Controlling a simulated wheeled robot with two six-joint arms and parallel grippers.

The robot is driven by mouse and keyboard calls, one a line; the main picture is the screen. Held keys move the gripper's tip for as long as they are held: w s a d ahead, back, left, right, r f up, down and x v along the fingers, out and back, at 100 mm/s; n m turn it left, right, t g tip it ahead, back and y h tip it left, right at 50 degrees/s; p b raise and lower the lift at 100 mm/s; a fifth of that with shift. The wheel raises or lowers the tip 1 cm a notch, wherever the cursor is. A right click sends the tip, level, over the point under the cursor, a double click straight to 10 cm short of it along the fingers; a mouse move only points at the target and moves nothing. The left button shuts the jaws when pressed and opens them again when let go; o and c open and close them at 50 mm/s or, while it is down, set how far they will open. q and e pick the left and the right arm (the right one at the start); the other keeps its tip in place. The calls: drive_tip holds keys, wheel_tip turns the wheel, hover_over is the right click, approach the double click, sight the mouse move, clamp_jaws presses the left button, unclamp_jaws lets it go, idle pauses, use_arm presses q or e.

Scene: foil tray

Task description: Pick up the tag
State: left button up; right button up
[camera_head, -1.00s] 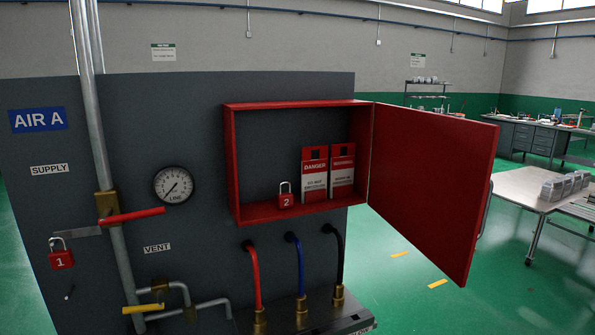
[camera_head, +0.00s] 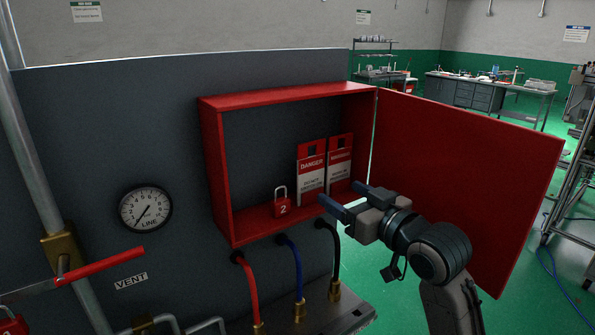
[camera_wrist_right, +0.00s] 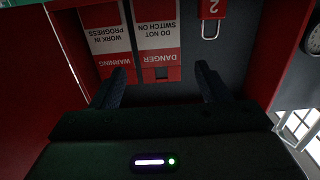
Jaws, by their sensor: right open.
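A red and white DANGER tag (camera_head: 311,180) and a red and white WARNING tag (camera_head: 340,165) stand side by side inside the open red cabinet (camera_head: 215,170), toward its right. In the upside-down right wrist view, the DANGER tag (camera_wrist_right: 158,45) lies between the finger lines, and the WARNING tag (camera_wrist_right: 108,45) lies to the left, partly behind a finger. My right gripper (camera_head: 342,195) is open and empty at the cabinet's front lower right, apart from the tags. My left gripper is not in view.
A red padlock marked 2 (camera_head: 283,207) stands left of the tags on the cabinet floor. The cabinet door (camera_head: 460,170) hangs open on the right, behind my right arm. Red, blue and black hoses (camera_head: 294,275) rise below the cabinet. A red-handled valve (camera_head: 100,264) is at left.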

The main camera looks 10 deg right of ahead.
sight(313, 171)
drive_tip(key=p+x, duration=0.1)
drive_tip(key=x, duration=0.1)
drive_tip(key=p+x, duration=0.1)
drive_tip(key=x, duration=0.2)
drive_tip(key=shift+w+a+r+p, duration=0.1)
drive_tip(key=shift+w+r+p, duration=0.15)
drive_tip(key=shift+p, duration=0.05)
drive_tip(key=p+x, duration=0.3)
drive_tip(key=shift+w+r, duration=0.1)
drive_tip(key=shift+w, duration=0.5)
drive_tip(key=shift+s, duration=0.2)
drive_tip(key=shift+w, duration=0.1)
drive_tip(key=c, duration=0.6)
